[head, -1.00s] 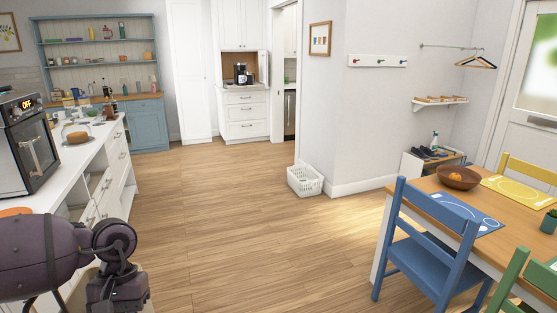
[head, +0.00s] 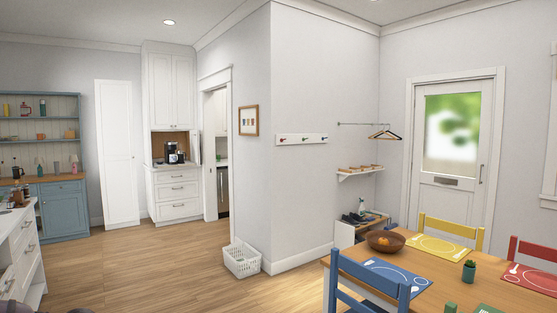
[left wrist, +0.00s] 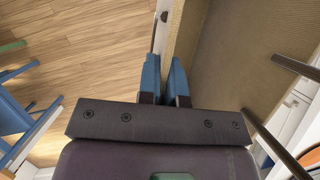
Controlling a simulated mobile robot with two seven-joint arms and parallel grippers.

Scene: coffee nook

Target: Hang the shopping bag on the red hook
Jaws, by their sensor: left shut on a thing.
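The white hook rail (head: 313,139) is on the grey wall in the middle of the head view. The red hook (head: 283,140) is its leftmost peg, small and dark at this distance; nothing hangs on it. My left gripper (left wrist: 164,82) shows in the left wrist view with its blue fingertips close together. It is shut on the edge of a tan, woven-looking shopping bag (left wrist: 262,45), whose large side fills the upper right. The exact held part is hidden between the fingers. The bag is not in the head view. My right gripper is in neither view.
The dining table (head: 350,271) and a blue chair (head: 372,291) stand at the lower right. A white counter (head: 20,250) is at the left. Open floor (head: 150,270) lies between.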

